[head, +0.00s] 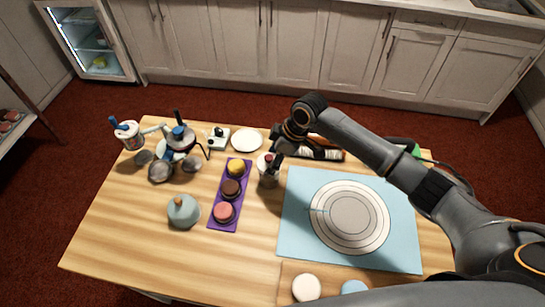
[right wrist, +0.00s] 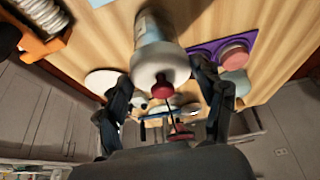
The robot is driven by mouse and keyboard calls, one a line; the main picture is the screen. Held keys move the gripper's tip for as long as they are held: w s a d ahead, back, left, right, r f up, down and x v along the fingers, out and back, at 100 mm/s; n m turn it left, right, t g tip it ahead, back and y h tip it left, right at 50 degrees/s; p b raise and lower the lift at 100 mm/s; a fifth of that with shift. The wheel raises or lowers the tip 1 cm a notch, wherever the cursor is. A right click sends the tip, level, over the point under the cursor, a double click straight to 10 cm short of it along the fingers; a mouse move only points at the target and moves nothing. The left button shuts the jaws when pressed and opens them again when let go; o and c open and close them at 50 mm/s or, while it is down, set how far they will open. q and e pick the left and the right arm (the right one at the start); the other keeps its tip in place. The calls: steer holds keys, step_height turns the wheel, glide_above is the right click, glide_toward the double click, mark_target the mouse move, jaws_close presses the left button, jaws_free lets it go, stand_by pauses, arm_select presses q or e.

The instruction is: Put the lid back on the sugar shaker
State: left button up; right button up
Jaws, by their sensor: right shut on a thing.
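The sugar shaker (head: 268,179) stands upright on the wooden table, right of the purple tray. In the right wrist view its pale body (right wrist: 152,28) runs up toward the top edge. A whitish lid with a red knob (right wrist: 162,88) is at its near end, in line with the body; I cannot tell whether it is fully seated. My right gripper (head: 274,158) is over the shaker's top. In the right wrist view the right gripper (right wrist: 166,90) has its fingers on both sides of the lid, shut on it. My left gripper is not in view.
The purple tray (head: 241,196) holds several cakes. A blue pot (head: 183,211) stands left of it; utensils and a small white plate (head: 247,139) are behind. A turntable (head: 377,238) sits on the blue mat (head: 405,257) at right. The front left table is clear.

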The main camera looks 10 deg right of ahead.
steer(key=shift+p, duration=0.3)
stand_by(0.4)
steer(key=shift+f, duration=0.1)
steer(key=o, duration=0.9)
steer(key=shift+o, duration=0.6)
steer(key=shift+r+p, duration=3.45)
steer(key=shift+r, duration=0.05)
